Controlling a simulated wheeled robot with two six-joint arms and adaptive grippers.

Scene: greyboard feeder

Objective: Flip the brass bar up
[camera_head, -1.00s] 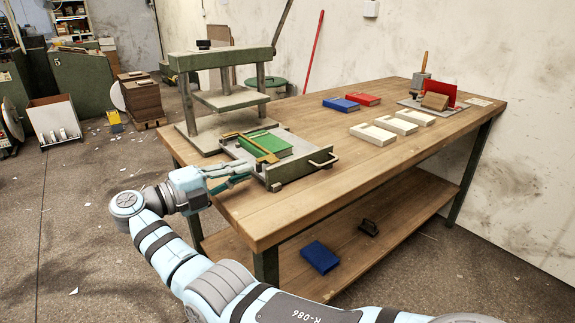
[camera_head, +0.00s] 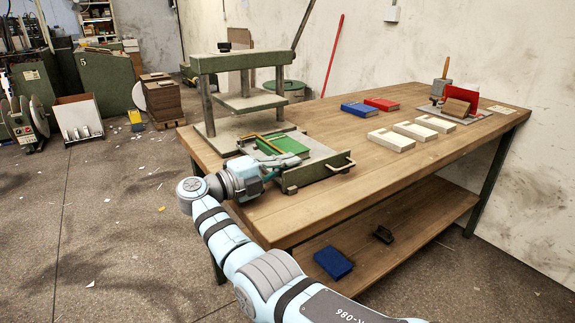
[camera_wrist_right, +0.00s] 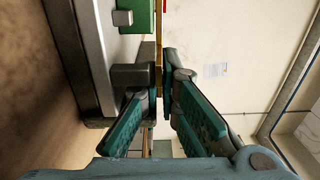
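My right gripper (camera_head: 284,164) is at the tray's near left edge, by the bar's near end. In the right wrist view the bar (camera_wrist_right: 158,45) shows as a thin upright strip running down between the fingertips of my right gripper (camera_wrist_right: 160,85). The fingers are close together, one on each side of the bar. Whether both press on it is not clear. My left gripper is not in view.
The green press (camera_head: 240,62) stands behind the tray. The workbench (camera_head: 390,165) also holds a blue book (camera_head: 359,109), a red book (camera_head: 382,104) and pale wooden blocks (camera_head: 389,140). A blue book (camera_head: 333,262) lies on the lower shelf.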

